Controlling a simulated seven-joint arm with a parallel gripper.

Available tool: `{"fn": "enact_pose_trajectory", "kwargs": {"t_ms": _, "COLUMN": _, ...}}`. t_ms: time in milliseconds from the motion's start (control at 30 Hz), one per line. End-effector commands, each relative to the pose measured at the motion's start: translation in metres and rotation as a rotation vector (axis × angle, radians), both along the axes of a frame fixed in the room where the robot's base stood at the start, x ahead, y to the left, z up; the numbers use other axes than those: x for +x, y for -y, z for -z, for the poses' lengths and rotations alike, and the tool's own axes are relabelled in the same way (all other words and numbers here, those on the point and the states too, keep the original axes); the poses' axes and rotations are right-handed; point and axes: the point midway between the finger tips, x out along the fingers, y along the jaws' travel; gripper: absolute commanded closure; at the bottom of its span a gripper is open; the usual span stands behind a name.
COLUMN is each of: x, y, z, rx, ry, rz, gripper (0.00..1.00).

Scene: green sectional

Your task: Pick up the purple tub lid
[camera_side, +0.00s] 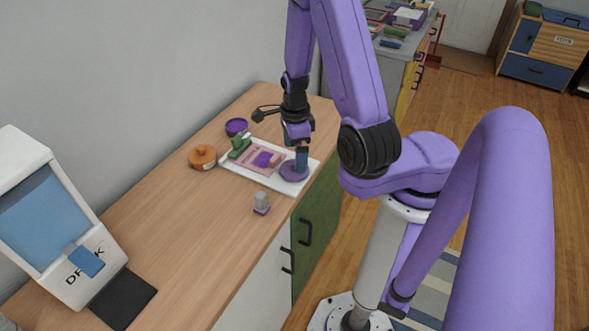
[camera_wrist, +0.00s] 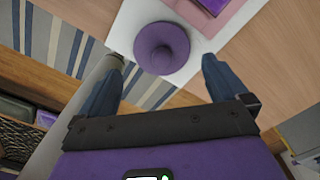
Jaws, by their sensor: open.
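The purple tub lid (camera_side: 291,174) is a round disc lying on the right end of the white tray (camera_side: 266,181). In the wrist view the lid (camera_wrist: 162,58) shows a raised round knob at its middle. My gripper (camera_side: 301,160) has blue fingers and is over the lid in the side view, hiding part of it. In the wrist view my gripper (camera_wrist: 162,70) is open, with one finger on each side of the lid and nothing held. Whether the fingers touch the lid cannot be told.
A pink board (camera_side: 250,163) and a green item (camera_side: 240,146) are on the tray. A dark purple tub (camera_side: 236,126) and an orange lidded pot (camera_side: 202,157) stand behind. A small grey and purple item (camera_side: 261,203) stands in front. A drink machine (camera_side: 55,220) is far left; bare counter lies between.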

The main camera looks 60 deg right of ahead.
Motion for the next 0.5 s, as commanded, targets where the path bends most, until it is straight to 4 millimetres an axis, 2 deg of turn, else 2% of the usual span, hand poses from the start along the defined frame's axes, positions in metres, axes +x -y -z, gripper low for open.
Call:
{"fn": "enact_pose_trajectory", "kwargs": {"t_ms": 300, "x": 0.002, "y": 0.001, "z": 0.035, "rx": 0.003, "ry": -0.004, "rz": -0.001, "gripper": 0.0}}
{"fn": "enact_pose_trajectory", "kwargs": {"t_ms": 500, "x": 0.002, "y": 0.002, "z": 0.047, "rx": 0.001, "ry": -0.001, "rz": -0.001, "gripper": 0.0}}
